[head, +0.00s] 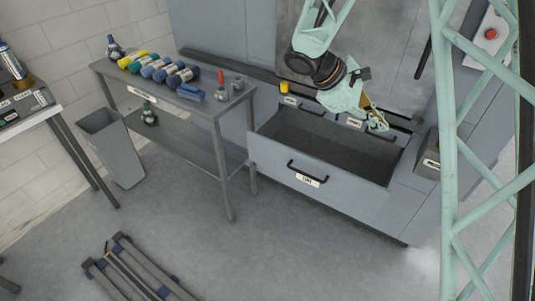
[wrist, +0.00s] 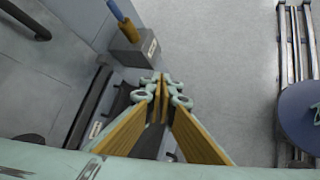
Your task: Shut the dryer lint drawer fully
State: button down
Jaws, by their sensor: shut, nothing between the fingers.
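The lint drawer (head: 270,150) is pulled well out of the grey machine in the head view, with its dark interior showing. Its front has a black handle (head: 307,173) above a LINT label. My gripper (head: 378,122) is above the right rear part of the drawer, apart from the handle. In the wrist view my gripper (wrist: 162,84) points at the floor side, its fingers together and holding nothing.
A steel table (head: 185,105) with rolls and bottles stands left of the drawer. A grey bin (head: 112,147) is beside it. A grey box (head: 430,152) is at the drawer's right. Floor in front is open, with a slatted rack (head: 135,270) further off.

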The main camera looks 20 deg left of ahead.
aim_at(271, 150)
jog(key=w+a+f+n+t+h+p, duration=0.1)
jog(key=w+a+f+n+t, duration=0.25)
jog(key=a+f, duration=0.65)
jog(key=w+a+f+n+t+p, duration=0.25)
jog(key=a+f+n, duration=0.35)
jog(key=a, duration=0.6)
jog(key=s+a+f+n+t+y, duration=0.3)
jog(key=s+a+f+n, duration=0.1)
jog(key=a+f, duration=0.6)
jog(key=s+a+f+n+t+y+p, duration=0.1)
jog(key=s+a+f+n+t+y, duration=0.2)
jog(key=a+f, duration=0.8)
jog(key=shift+s+a+n+t, duration=0.3)
jog(key=shift+s+n+t, duration=0.15)
jog(key=shift+s+t, duration=0.5)
jog(key=shift+f, duration=0.1)
jog(key=shift+w+d, duration=0.4)
jog(key=shift+w, duration=1.85)
jog(key=shift+w+d, duration=0.45)
jog(key=shift+w, duration=1.8)
jog(key=shift+w+d, duration=0.4)
jog(key=shift+w, duration=1.85)
